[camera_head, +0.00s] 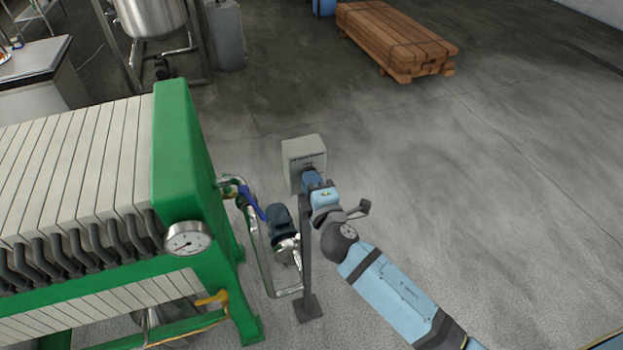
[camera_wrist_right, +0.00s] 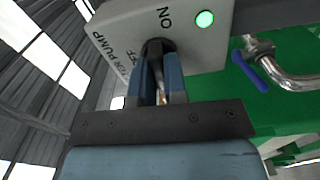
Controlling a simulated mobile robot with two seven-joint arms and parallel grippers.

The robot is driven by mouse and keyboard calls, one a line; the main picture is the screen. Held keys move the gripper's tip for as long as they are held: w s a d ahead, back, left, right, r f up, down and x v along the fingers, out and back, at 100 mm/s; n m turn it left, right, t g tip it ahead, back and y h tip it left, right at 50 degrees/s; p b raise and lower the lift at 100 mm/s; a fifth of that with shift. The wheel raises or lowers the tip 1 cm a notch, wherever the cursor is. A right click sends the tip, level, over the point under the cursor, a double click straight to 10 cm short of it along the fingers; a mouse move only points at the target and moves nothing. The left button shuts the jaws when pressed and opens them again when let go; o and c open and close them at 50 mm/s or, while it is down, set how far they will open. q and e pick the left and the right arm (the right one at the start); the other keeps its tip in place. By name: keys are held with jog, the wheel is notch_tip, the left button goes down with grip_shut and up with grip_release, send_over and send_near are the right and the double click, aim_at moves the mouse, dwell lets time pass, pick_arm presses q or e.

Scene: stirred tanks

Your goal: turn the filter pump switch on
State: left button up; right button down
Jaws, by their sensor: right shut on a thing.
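The filter pump switch box (camera_head: 303,152) is a grey box on top of a thin post (camera_head: 307,250). In the right wrist view its face (camera_wrist_right: 118,30) carries a black rotary knob (camera_wrist_right: 157,45), the words ON, OFF and PUMP, and a green lamp (camera_wrist_right: 205,18) that is lit. My right gripper (camera_head: 309,178) is at the front of the box. In the wrist view its blue fingers (camera_wrist_right: 161,75) are shut on the knob and hide part of it and of the lettering. The knob's exact angle is hard to tell. My left gripper is not in view.
A green filter press (camera_head: 187,140) with a pressure gauge (camera_head: 188,238) stands to the left. A pump motor (camera_head: 283,222) and pipes with a blue-handled valve (camera_head: 252,203) lie between press and post. A pallet of timber (camera_head: 395,38) is far off. Floor to the right is clear.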

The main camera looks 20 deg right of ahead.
jog(key=shift+n, duration=0.4)
dwell(0.3)
jog(key=c, duration=1.2)
grip_release()
jog(key=shift+o, duration=0.2)
jog(key=s+b, duration=0.2)
jog(key=s, duration=1.1)
jog(key=shift+s+d, duration=0.2)
jog(key=shift+s, duration=0.2)
